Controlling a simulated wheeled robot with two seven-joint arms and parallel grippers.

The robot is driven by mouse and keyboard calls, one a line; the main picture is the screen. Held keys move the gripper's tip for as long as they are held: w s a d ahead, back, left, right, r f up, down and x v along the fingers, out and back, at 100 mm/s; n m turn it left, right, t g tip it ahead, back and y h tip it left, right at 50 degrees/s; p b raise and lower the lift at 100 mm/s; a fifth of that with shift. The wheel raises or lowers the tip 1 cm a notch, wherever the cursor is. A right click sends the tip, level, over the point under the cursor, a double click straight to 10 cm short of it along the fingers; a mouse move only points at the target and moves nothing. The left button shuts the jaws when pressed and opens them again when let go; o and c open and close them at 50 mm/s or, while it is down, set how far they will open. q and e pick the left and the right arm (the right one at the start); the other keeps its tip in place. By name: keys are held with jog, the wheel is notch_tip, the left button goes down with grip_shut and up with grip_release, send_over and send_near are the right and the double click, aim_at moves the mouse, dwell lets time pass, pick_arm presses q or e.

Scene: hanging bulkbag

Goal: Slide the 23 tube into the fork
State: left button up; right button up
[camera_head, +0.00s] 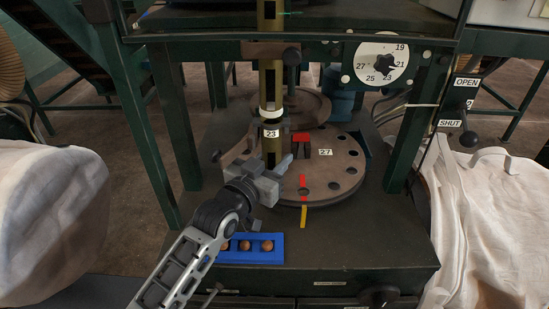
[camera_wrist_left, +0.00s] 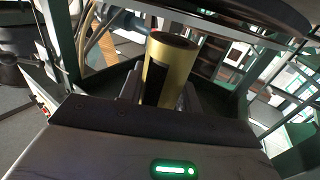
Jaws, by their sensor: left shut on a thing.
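The brass tube marked 23 (camera_head: 273,146) stands about upright over the round plate, in line below a white collar and an upper brass tube. My left gripper (camera_head: 270,172) is shut on its lower part. In the left wrist view the brass tube (camera_wrist_left: 158,70), with a dark slot in its side, sits between my fingers. A dark two-pronged piece with a red top (camera_head: 301,146), which looks like the fork, stands on the plate just right of the tube, apart from it. The tube's bottom end is hidden by my gripper. My right gripper is not in view.
The round plate (camera_head: 340,172) has several holes and a 27 label. A numbered dial (camera_head: 383,62) hangs at upper right, and a lever (camera_head: 468,137) stands by the OPEN and SHUT signs. A blue tray (camera_head: 250,256) with brown balls lies in front. Green posts flank the station.

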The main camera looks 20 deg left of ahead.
pick_arm(q)
jog(key=shift+s, duration=0.1)
dwell(0.5)
jog(key=o, duration=1.2)
jog(key=shift+f, duration=0.1)
